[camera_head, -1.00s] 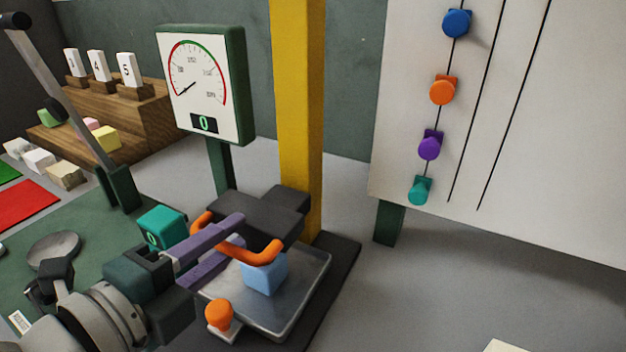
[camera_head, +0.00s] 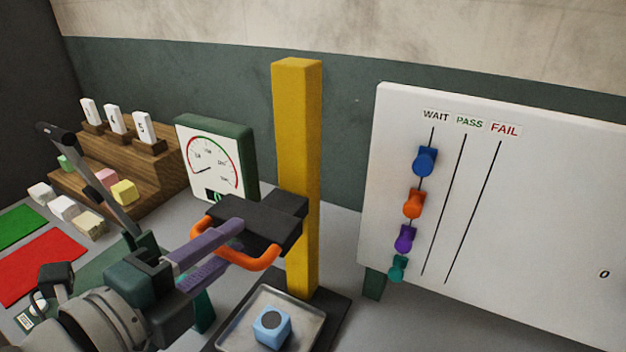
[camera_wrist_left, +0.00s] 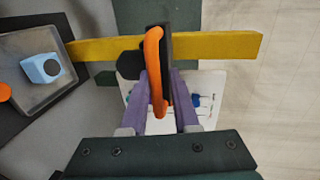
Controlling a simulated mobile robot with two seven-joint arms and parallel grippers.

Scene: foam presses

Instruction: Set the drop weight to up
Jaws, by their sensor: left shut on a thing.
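The drop weight is a dark block (camera_head: 256,220) with an orange handle (camera_head: 262,257), mounted on the yellow column (camera_head: 298,150). It hangs partway up the column, clearly above the metal tray (camera_head: 238,326) and the light blue foam cube (camera_head: 272,327). My left gripper (camera_head: 225,254) has its purple fingers shut on the orange handle. In the left wrist view the handle (camera_wrist_left: 155,75) lies between the two fingers, and the blue cube (camera_wrist_left: 42,68) sits apart on the tray. My right gripper is not in view.
A dial gauge (camera_head: 216,160) stands left of the column. A white board (camera_head: 540,200) with coloured sliders stands to the right. Wooden steps (camera_head: 150,165) with numbered blocks are at the back left. The column above the weight is clear.

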